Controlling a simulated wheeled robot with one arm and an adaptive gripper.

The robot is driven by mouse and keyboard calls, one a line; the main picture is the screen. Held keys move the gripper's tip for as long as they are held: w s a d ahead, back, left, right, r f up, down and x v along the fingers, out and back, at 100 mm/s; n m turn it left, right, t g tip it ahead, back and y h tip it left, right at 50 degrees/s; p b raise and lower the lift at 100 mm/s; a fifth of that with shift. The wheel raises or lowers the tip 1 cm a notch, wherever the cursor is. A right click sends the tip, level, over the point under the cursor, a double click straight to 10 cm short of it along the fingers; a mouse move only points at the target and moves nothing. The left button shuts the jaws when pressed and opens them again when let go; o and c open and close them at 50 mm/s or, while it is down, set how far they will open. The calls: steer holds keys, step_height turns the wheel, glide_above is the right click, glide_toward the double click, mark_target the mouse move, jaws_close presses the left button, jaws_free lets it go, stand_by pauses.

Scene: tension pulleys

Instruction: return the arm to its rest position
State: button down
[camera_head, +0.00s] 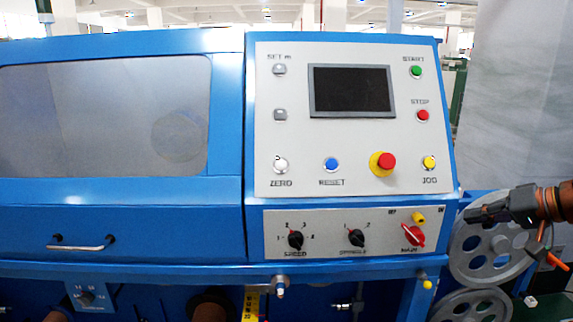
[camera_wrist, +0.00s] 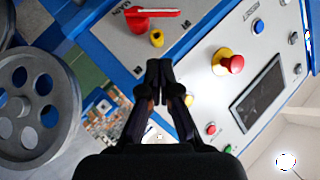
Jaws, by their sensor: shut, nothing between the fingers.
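My gripper (camera_head: 474,214) is at the right of the head view, in front of the upper grey pulley wheel (camera_head: 468,258) and right of the control panel (camera_head: 290,150). Its fingers point left toward the panel. In the wrist view my gripper (camera_wrist: 158,68) is shut with its fingertips together and nothing between them. The panel (camera_wrist: 208,90) fills the right side of that view, tilted. The grey pulley wheel (camera_wrist: 62,125) is at the left. I cannot tell if the gripper touches anything.
The panel carries a red emergency button (camera_head: 387,161), a red main switch (camera_head: 414,236), a yellow knob (camera_head: 419,218) and a dark screen (camera_head: 350,91). A lower pulley wheel (camera_head: 470,306) sits below the upper one. A metal handle (camera_head: 82,246) sticks out at the left.

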steer(key=s+a+f+n+g+h+p, duration=0.15)
steer(key=s+a+g+p, duration=0.35)
steer(key=a, duration=0.7)
steer(key=s+a+n+g+p, duration=0.15)
steer(key=s+a, duration=0.45)
steer(key=a, duration=0.7)
steer(key=s+f+g+h+p, duration=0.2)
steer(key=s+f, duration=0.1)
steer(key=s, duration=0.7)
steer(key=s+f+g+h+p, duration=0.2)
steer(key=s+f+h, duration=0.1)
steer(key=s, duration=0.8)
steer(key=shift+d+f+g+p, duration=0.25)
steer(key=shift+d+g+p, duration=0.1)
steer(key=shift+d, duration=0.1)
steer(key=shift+a+n, duration=0.1)
steer(key=shift+n, duration=0.2)
